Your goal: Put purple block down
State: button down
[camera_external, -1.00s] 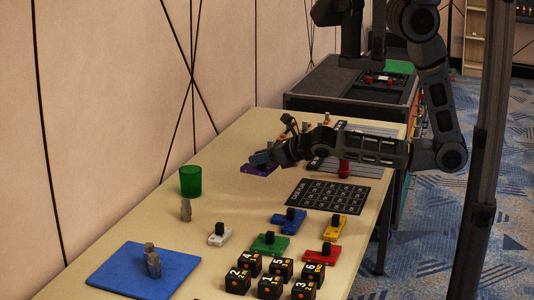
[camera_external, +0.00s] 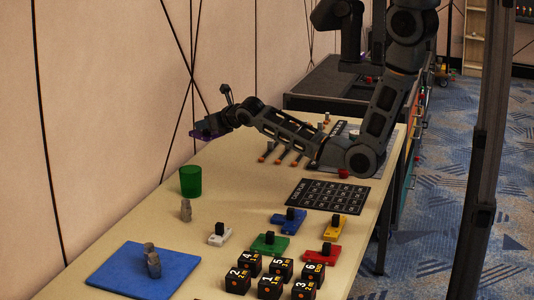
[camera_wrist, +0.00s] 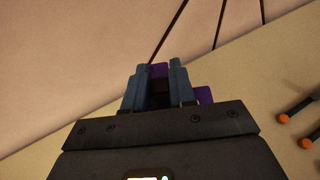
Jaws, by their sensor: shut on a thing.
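The purple block (camera_external: 204,134) is at the tip of my gripper (camera_external: 210,128), over the table's wall-side edge in the external view. In the wrist view, purple parts of the block (camera_wrist: 204,95) show between and to the right of the two fingers of my gripper (camera_wrist: 158,82). The fingers are shut on it. Most of the block is hidden by the fingers and the gripper body. I cannot tell exactly how high it is above the table.
The pale table (camera_external: 240,200) holds a green cup (camera_external: 190,181), a black grid mat (camera_external: 328,196), a blue mat (camera_external: 140,272), several coloured handled pieces and several numbered black cubes (camera_external: 238,281). Orange-tipped rods (camera_wrist: 284,118) lie right of my gripper. The tabletop near the wall is mostly clear.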

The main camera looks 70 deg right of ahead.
jog(key=f, duration=0.7)
jog(key=d+f, duration=0.1)
jog(key=f, duration=0.3)
jog(key=shift+w+b, duration=0.3)
jog(key=shift+b, duration=0.1)
notch_tip(320, 180, down, 4)
jog(key=shift+f+b, duration=0.15)
jog(key=shift+b, duration=0.4)
jog(key=c, duration=0.9)
grip_release()
